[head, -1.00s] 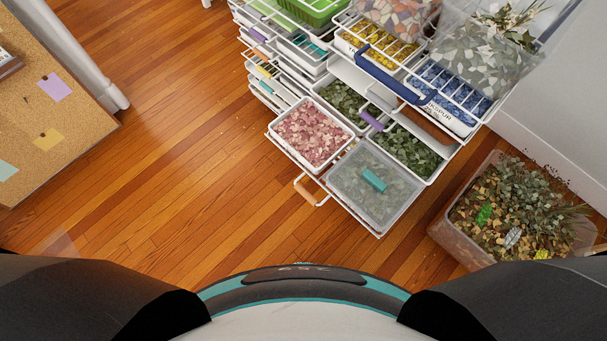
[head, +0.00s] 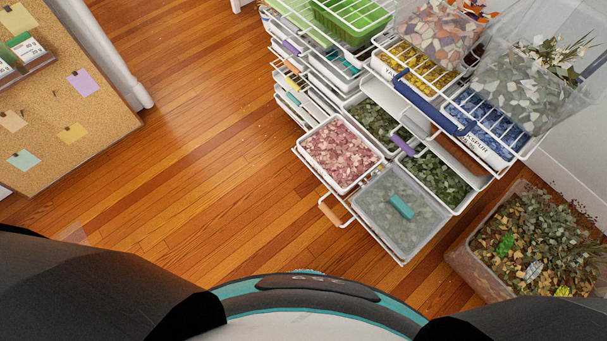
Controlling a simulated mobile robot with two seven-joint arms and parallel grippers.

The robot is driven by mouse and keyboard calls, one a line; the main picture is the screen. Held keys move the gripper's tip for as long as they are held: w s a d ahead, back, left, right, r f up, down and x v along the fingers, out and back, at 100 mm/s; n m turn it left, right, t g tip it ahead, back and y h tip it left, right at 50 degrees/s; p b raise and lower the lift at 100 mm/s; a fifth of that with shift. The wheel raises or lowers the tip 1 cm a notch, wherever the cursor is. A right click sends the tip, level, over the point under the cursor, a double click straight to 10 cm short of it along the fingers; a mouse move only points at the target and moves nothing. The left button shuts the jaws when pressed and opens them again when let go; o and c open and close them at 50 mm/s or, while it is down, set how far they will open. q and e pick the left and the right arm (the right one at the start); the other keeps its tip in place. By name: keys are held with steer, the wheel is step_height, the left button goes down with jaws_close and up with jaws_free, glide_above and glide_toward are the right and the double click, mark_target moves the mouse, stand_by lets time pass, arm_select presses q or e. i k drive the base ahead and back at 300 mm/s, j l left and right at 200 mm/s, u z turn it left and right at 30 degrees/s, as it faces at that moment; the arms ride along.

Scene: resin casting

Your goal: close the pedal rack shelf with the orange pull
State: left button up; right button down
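The white wire rack (head: 318,172) stands at the upper right of the head view. Its lowest shelf in view is pulled out toward me and carries an orange pull (head: 330,213) at its front left. On that shelf sit a tub of pink petals (head: 341,152) and a lidded grey-green tub (head: 383,222) with a teal label. Behind them are tubs of green leaves (head: 440,178), by a purple pull (head: 403,141). A shelf with a dark blue pull (head: 432,102) is higher up. Neither gripper shows; only dark parts of my arms appear at the bottom corners.
A clear bin of dried plant pieces (head: 462,262) stands on the floor at the right, close to the rack. A corkboard (head: 50,120) with pinned notes is at the left. The wooden floor between the corkboard and the rack is clear.

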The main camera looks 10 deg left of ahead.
mark_target(442, 184)
steer(key=i+j, duration=0.1)
steer(key=j, duration=0.25)
steer(key=i+j+z, duration=0.1)
steer(key=j, duration=0.25)
steer(key=i+j+z, duration=0.1)
steer(key=j, duration=0.3)
steer(key=k+j+z, duration=0.25)
steer(key=k+j, duration=0.4)
steer(key=j, duration=0.1)
